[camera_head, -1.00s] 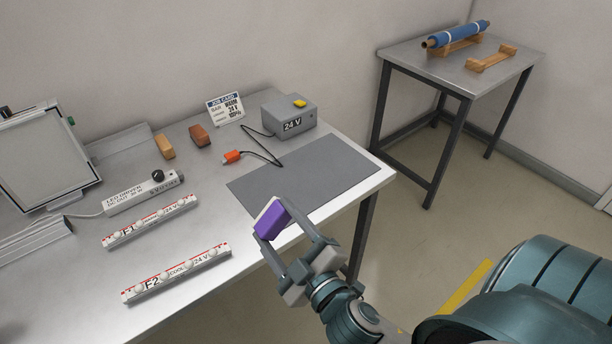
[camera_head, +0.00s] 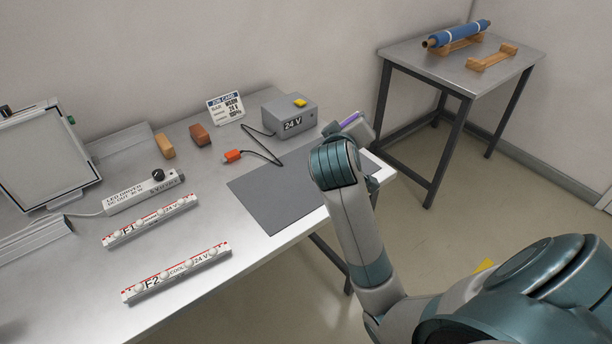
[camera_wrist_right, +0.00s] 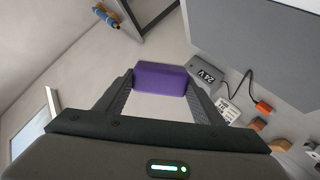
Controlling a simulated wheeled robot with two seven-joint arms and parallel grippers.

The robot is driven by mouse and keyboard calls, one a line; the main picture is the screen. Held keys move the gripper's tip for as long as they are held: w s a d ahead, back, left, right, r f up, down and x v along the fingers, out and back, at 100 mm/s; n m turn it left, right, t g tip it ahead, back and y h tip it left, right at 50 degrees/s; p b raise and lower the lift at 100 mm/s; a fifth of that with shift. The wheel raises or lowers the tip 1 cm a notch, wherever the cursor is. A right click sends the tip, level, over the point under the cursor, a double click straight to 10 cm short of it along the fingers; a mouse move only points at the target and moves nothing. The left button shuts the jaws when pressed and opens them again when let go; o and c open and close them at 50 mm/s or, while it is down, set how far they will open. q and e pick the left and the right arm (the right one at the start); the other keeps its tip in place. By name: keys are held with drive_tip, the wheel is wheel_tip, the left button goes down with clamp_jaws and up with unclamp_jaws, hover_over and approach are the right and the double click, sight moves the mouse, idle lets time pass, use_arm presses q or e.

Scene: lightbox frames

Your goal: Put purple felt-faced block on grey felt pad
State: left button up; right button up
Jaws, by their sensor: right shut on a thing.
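The purple block (camera_wrist_right: 163,79) is held between the two fingers of my right gripper (camera_wrist_right: 160,95) in the right wrist view. My left gripper is not in view.
The grey 24 V box (camera_head: 289,112) stands close left of the gripper, with a cable to an orange plug (camera_head: 233,156) beside the pad. A card (camera_head: 226,109), two brown blocks and two lamp strips (camera_head: 176,273) lie further left. A side table (camera_head: 462,68) stands at right.

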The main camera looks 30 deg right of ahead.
drive_tip(key=d+r+m+g, duration=0.1)
drive_tip(key=d+m+g, duration=0.45)
drive_tip(key=d, duration=0.45)
drive_tip(key=s+d+f+m+g+y, duration=0.3)
drive_tip(key=d+f+m+g+y, duration=0.25)
drive_tip(key=m, duration=0.25)
drive_tip(key=w+a+f+m+y, duration=0.1)
drive_tip(key=w+a+f+y, duration=0.1)
drive_tip(key=a, duration=0.5)
drive_tip(key=w+a+f+m+t+y, duration=0.1)
drive_tip(key=w+a+f+m+y, duration=0.1)
drive_tip(key=a, duration=0.6)
drive_tip(key=shift+w, duration=0.5)
drive_tip(key=shift+y, duration=0.25)
drive_tip(key=w+f, duration=0.2)
drive_tip(key=w, duration=0.2)
drive_tip(key=w+f+p, duration=0.1)
drive_tip(key=w+f, duration=0.1)
drive_tip(key=w, duration=0.1)
drive_tip(key=w+f+p, duration=0.1)
drive_tip(key=w+f, duration=0.2)
drive_tip(key=w, duration=0.1)
drive_tip(key=shift+w+d, duration=0.3)
